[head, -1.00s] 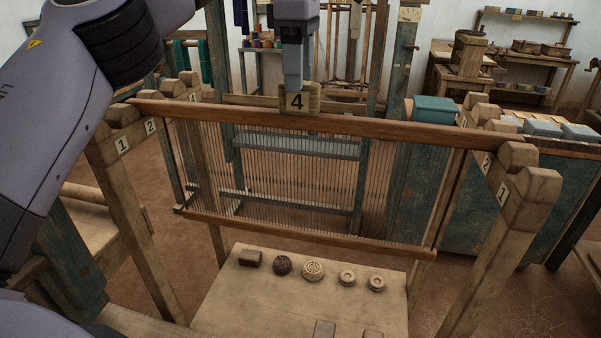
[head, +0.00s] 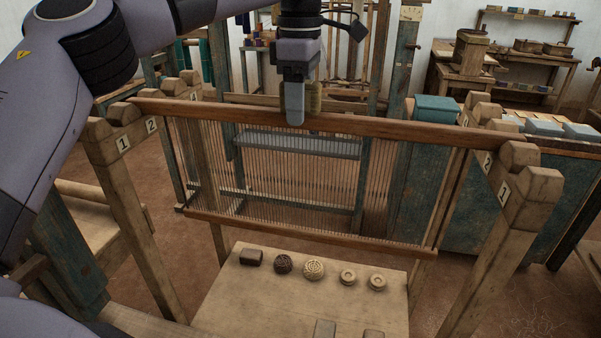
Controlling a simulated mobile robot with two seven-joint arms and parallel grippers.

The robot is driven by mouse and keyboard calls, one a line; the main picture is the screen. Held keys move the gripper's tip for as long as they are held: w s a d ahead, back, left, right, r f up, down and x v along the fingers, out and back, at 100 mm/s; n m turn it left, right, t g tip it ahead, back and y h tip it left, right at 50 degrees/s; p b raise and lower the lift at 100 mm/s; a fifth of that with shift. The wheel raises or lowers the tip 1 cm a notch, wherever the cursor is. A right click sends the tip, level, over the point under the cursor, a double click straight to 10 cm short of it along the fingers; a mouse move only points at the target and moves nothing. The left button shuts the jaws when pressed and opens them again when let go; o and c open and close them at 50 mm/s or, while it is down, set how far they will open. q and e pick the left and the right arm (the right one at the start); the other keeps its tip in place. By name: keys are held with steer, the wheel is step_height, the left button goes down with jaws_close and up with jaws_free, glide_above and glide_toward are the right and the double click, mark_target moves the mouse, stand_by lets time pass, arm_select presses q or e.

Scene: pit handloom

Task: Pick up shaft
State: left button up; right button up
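The shaft is a long frame with a brown wooden top bar (head: 400,131), a lower bar (head: 330,236) and many thin upright heddles between them. Its top bar lies across the notched wooden rails at left and right. A small wooden block (head: 316,96) stands on the middle of the top bar. My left gripper (head: 295,108) points down at this block, with a grey finger in front of it and its tip close to the top bar. The finger hides much of the block; any finger behind is hidden, so I cannot tell whether it grips. My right gripper is not in view.
The left rail (head: 122,128) and right rail (head: 518,178) carry number tags and several notches. A low board (head: 240,298) below holds several small round pieces and a dark block. A teal box (head: 436,109) stands behind at right. Posts and shelves fill the back.

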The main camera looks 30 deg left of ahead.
arm_select(q)
jaws_close()
steer(key=shift+r, duration=0.1)
steer(key=shift+r, duration=4.95)
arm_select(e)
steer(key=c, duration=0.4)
arm_select(q)
steer(key=shift+s, duration=0.1)
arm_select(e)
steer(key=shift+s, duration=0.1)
